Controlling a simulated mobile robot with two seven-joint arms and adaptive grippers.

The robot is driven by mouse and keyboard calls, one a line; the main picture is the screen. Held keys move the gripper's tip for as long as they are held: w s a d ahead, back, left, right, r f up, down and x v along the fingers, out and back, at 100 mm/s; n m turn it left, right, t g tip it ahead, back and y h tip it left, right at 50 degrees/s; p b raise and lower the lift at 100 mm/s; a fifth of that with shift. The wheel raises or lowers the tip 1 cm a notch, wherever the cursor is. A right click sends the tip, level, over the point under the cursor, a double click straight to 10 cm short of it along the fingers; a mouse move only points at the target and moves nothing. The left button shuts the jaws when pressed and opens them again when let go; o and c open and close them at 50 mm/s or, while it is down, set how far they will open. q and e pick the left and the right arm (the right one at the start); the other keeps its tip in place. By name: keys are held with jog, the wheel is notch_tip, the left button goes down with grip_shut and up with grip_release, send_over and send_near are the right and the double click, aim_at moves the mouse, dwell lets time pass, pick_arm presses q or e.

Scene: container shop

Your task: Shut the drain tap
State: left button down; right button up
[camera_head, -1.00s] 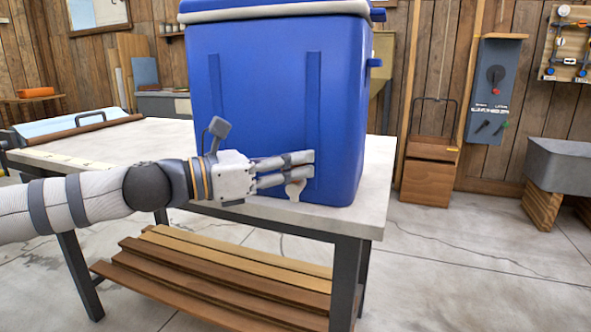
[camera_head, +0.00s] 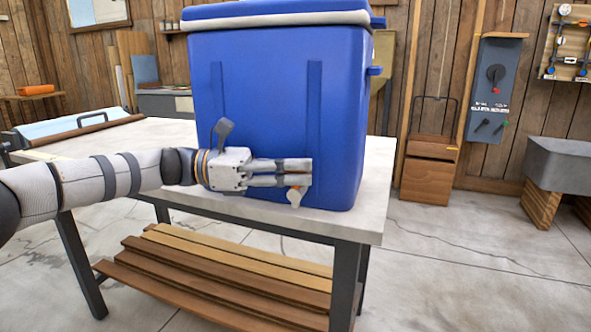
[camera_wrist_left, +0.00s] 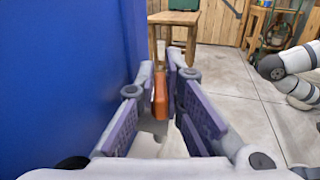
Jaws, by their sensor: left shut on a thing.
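The blue cooler box (camera_head: 270,110) stands on the table, and the white drain tap (camera_head: 294,198) sticks out low on its front face. My left gripper (camera_head: 309,172) lies level along the front of the box, its fingers closed at the tap. In the left wrist view the fingers are on either side of an orange tap handle (camera_wrist_left: 160,97), with the blue wall of the box (camera_wrist_left: 65,80) close on the left. The fingers cover much of the tap in the head view, so the handle's exact angle is hard to tell.
Brown boards (camera_head: 210,275) lie on the shelf below. A wooden crate (camera_head: 430,170), a grey wall panel (camera_head: 493,90) and a grey basin (camera_head: 560,163) stand at the right.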

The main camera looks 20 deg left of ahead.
pick_arm(q)
jog(key=shift+s+f, duration=0.1)
jog(key=shift+f, duration=0.1)
jog(key=c, duration=1.7)
grip_release()
jog(key=shift+r, duration=0.1)
jog(key=v, duration=0.8)
